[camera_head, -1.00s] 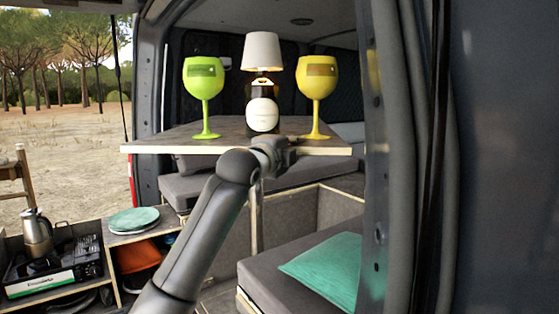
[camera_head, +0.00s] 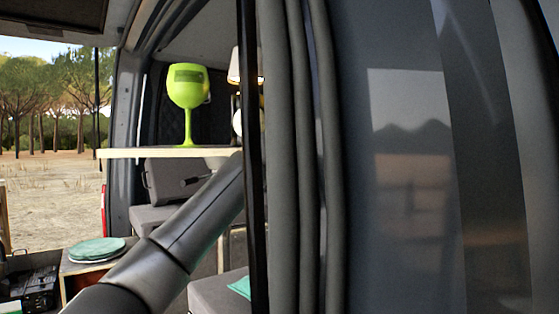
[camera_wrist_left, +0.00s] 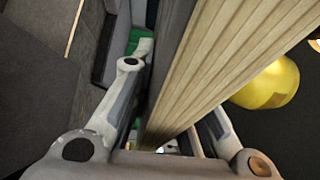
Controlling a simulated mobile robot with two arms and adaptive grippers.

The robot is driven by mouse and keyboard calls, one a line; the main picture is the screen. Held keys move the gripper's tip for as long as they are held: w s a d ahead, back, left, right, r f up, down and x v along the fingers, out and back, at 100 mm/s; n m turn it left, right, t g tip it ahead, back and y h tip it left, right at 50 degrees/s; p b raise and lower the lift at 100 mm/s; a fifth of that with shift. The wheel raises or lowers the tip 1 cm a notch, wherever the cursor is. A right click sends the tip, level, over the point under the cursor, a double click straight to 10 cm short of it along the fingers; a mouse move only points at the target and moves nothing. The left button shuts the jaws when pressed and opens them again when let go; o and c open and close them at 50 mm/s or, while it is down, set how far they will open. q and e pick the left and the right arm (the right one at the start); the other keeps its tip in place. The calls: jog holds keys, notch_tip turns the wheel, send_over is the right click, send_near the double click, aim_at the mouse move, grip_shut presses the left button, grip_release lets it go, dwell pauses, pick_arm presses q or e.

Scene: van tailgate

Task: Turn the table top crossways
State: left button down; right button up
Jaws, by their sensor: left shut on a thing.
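The table top (camera_head: 165,153) shows in the head view as a thin, pale-edged board, near level, inside the van's rear opening. Its right part is hidden behind the door frame. A green wine glass (camera_head: 187,88) stands upright on it. A lamp (camera_head: 234,66) is partly visible at the frame's edge. In the left wrist view, the table top's pale ribbed edge (camera_wrist_left: 225,55) runs between the fingers of my left gripper (camera_wrist_left: 172,88), which is shut on it. A yellow glass (camera_wrist_left: 265,85) shows beside the edge. My right gripper is not in view.
The dark van door frame (camera_head: 295,150) and body panel (camera_head: 420,200) fill the right, close by. Below are a grey seat (camera_head: 215,294) and teal plates (camera_head: 97,249) on a wooden unit. A stove (camera_head: 33,288) stands lower left. Open ground lies at left.

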pick_arm(q)
jog(key=shift+w+d+f+y, duration=0.3)
jog(key=shift+w+d+f, duration=0.1)
jog(key=shift+d+f, duration=0.3)
jog(key=shift+w+d+n+y+p, duration=0.35)
jog(key=shift+d+p, duration=0.2)
jog(key=shift+p, duration=0.3)
jog(key=shift+w+d+r+n+y+p, duration=0.15)
jog(key=shift+w+d+n+y+p, duration=0.2)
jog(key=shift+p, duration=0.4)
jog(key=shift+w+d+r+p, duration=0.15)
jog(key=shift+w+d+p, duration=0.1)
jog(key=shift+p, duration=0.05)
jog(key=shift+r, duration=0.1)
jog(key=c, duration=1.6)
grip_release()
jog(key=shift+c, duration=0.2)
jog(key=shift+o, duration=1.3)
jog(key=shift+w+r, duration=0.15)
jog(key=shift+s+a+r, duration=0.1)
jog(key=shift+s+r, duration=0.1)
